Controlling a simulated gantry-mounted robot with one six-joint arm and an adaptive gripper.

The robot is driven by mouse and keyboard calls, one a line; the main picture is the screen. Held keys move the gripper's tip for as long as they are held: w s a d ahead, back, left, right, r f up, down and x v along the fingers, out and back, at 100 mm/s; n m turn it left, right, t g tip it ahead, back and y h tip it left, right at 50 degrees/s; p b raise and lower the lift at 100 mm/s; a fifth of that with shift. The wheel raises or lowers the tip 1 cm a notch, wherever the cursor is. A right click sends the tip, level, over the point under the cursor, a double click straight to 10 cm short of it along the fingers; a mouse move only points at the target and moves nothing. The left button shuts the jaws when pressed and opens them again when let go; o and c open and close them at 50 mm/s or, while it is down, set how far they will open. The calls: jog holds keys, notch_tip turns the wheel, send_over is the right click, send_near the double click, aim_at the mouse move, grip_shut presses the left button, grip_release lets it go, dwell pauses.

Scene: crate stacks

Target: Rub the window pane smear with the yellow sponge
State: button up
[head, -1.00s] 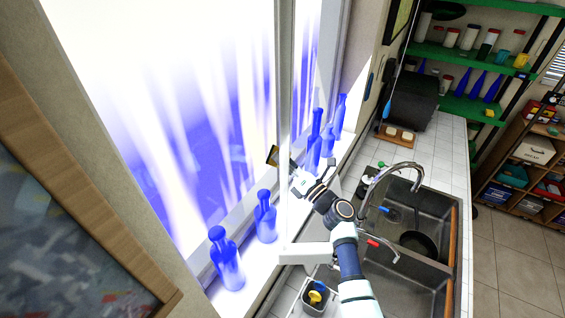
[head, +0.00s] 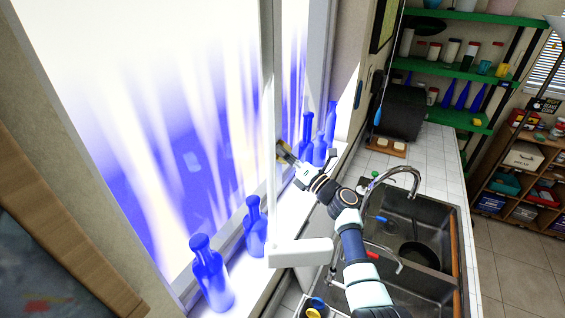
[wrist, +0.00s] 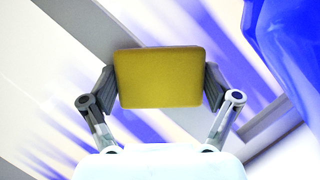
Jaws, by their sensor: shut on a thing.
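The yellow sponge (wrist: 158,77) fills the middle of the wrist view, held between the two fingers of my gripper (wrist: 160,92). In the head view my gripper (head: 293,160) is at the window frame, between the blue bottles on the sill, and the sponge (head: 283,150) shows small and dark at its tip. The window pane (head: 150,120) is bright, with blue and white streaks. I cannot tell which patch is the smear. Whether the sponge touches the glass or frame is also unclear.
Blue bottles stand on the sill, two nearer (head: 212,275) (head: 254,228) and several farther (head: 318,140). A blue shape fills the right of the wrist view. The sink (head: 405,235) with its curved faucet (head: 392,178) lies to the right of my arm. Green shelves (head: 455,70) stand behind.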

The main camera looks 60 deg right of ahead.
jog(key=shift+r, duration=0.1)
jog(key=s+p, duration=0.4)
jog(key=s, duration=0.1)
jog(key=shift+a+r+p, duration=0.1)
jog(key=shift+r+p, duration=0.05)
jog(key=shift+p, duration=0.15)
jog(key=shift+s+f, duration=0.2)
jog(key=shift+s, duration=0.35)
jog(key=s+p, duration=0.2)
jog(key=s, duration=0.1)
jog(key=shift+a, duration=0.1)
